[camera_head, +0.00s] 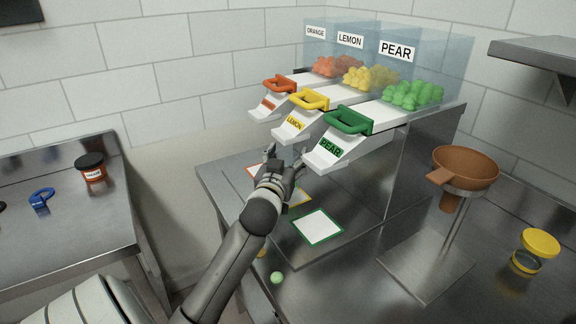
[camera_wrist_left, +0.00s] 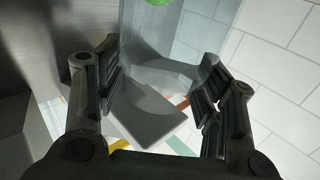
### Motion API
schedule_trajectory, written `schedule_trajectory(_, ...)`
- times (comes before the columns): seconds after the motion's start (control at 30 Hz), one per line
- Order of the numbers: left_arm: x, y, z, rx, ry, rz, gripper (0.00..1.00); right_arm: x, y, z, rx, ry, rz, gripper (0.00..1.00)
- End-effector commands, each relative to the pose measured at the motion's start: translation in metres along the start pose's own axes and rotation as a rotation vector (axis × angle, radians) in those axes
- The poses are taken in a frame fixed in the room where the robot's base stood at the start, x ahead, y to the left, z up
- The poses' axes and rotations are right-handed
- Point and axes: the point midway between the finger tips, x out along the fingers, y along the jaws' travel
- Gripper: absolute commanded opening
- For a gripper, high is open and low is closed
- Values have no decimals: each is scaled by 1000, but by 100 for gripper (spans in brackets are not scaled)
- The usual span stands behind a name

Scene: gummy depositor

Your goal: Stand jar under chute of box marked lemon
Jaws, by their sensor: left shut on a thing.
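The box marked lemon (camera_head: 350,41) holds yellow gummies and stands between the orange and pear boxes. Its white chute (camera_head: 291,126) has a yellow handle (camera_head: 309,99) and slopes toward the front. My left gripper (camera_head: 285,163) is low in front of the lemon chute, above the yellow-edged mat (camera_head: 301,197), which it partly covers. In the left wrist view its fingers (camera_wrist_left: 165,95) are apart around a pale see-through thing (camera_wrist_left: 150,55), apparently the clear jar. The jar's outline is hard to make out, and whether it touches the mat cannot be told. My right gripper is out of view.
The pear chute (camera_head: 322,155) juts out close to the right of my gripper, above a green-edged mat (camera_head: 317,227). A green gummy (camera_head: 277,278) lies near my forearm. A brown funnel (camera_head: 464,168) on a stand and a yellow-lidded jar (camera_head: 540,244) are at the right.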

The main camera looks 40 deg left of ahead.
Motion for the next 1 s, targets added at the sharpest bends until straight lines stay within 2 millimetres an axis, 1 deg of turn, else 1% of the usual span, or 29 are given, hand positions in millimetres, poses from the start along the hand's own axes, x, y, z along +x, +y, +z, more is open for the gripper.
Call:
schedule_trajectory(0.03,6,0,-1,1,2,0,19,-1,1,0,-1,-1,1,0)
schedule_trajectory(0.17,12,0,2,0,0,0,19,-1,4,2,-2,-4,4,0)
schedule_trajectory(0.3,12,0,23,1,-5,1,19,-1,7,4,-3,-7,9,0)
schedule_trajectory(0.4,11,0,33,0,-1,1,19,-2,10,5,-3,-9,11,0)
schedule_trajectory(0.8,11,0,39,0,0,1,19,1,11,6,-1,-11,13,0)
schedule_trajectory(0.83,11,0,39,0,0,1,64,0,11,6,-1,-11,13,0)
schedule_trajectory(0.97,11,0,38,1,0,1,81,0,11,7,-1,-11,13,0)
schedule_trajectory(1.0,11,0,38,1,0,1,84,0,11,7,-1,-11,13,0)
